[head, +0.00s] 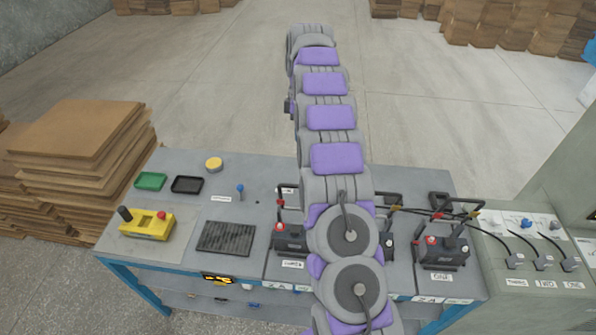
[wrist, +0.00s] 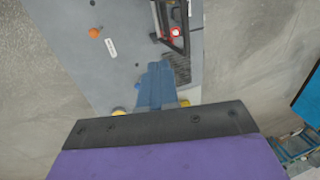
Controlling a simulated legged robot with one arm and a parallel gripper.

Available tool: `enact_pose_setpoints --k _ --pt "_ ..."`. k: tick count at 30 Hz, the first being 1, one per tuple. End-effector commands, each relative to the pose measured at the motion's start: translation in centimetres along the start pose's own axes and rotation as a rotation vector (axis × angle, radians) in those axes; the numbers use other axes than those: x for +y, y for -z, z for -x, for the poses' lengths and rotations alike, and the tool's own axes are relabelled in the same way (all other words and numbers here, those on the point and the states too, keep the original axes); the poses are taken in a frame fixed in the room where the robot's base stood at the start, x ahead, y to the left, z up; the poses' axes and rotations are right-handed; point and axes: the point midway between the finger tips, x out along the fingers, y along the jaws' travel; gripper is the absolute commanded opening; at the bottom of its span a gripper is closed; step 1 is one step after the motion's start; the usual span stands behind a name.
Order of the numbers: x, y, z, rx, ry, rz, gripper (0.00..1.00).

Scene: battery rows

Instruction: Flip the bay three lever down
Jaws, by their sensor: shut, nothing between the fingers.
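At the right of the head view, a grey box holds several small black switch-like parts in a row, each above a white label. The leftmost one (head: 515,260) sits above a label (head: 516,282) that seems to read THREE; the print is small. I cannot tell whether its lever is up or down. My gripper (wrist: 156,68) shows in the wrist view as blue fingers, closed together and empty, above the grey bench. In the head view my arm reaches up across the middle, and the gripper itself is hidden.
The grey bench (head: 190,218) carries a yellow control box (head: 147,224), a green tray (head: 150,181), a black tray (head: 187,185), a blue-knobbed stick (head: 240,189) and black batteries (head: 443,250) with handles. Brown sheets (head: 75,130) are stacked at left.

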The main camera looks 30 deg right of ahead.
Motion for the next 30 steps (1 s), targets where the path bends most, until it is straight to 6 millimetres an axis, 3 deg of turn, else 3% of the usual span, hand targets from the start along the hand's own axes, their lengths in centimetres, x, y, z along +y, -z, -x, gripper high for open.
enact_pose_setpoints --k 11,30 --pt "0.2 -0.1 -0.7 0.002 0.001 -0.001 0.0" --pt "0.0 -0.1 -7.6 0.001 0.004 -0.001 0.0"
